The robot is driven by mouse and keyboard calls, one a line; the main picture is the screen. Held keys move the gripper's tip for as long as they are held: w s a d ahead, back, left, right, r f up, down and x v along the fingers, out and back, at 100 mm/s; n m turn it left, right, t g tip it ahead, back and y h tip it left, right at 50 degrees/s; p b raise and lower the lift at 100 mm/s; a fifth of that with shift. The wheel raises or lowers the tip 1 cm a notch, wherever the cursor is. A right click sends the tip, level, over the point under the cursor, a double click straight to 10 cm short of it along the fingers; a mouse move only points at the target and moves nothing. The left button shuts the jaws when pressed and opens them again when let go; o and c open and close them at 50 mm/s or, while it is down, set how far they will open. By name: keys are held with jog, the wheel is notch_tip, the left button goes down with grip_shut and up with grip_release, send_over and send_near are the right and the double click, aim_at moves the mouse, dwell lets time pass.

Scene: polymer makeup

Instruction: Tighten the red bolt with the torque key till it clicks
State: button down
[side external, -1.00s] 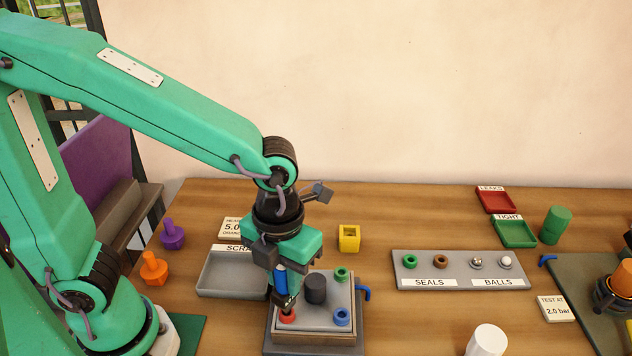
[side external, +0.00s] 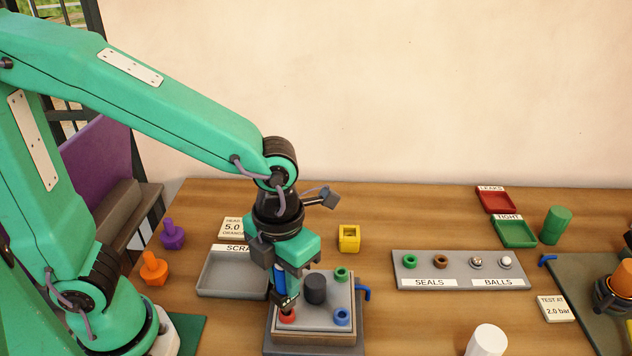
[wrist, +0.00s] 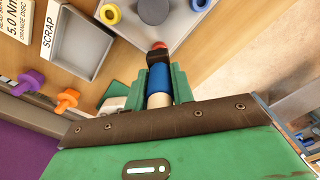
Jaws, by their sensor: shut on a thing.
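The red bolt (side external: 287,316) stands at the front left corner of the plate on the fixture block (side external: 312,330). My gripper (side external: 281,283) is shut on the torque key, whose blue body (side external: 279,276) shows between the fingers. The key points down and its dark lower end is over the red bolt, seemingly on it; the exact fit is hidden. In the wrist view the key's blue and pale handle (wrist: 159,80) sits between the green fingers, with a bit of red (wrist: 158,46) at its far end.
A dark cylinder (side external: 316,289), a green bolt (side external: 341,274) and a blue bolt (side external: 342,316) stand on the same plate, close to the key. A yellow ring (wrist: 110,14) shows there in the wrist view. The grey scrap tray (side external: 226,274) lies left; a seals-and-balls rack (side external: 459,270) lies right.

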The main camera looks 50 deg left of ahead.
jog(key=shift+m, duration=0.9)
jog(key=shift+m, duration=1.2)
jog(key=shift+m, duration=0.7)
jog(key=c, duration=1.1)
grip_release()
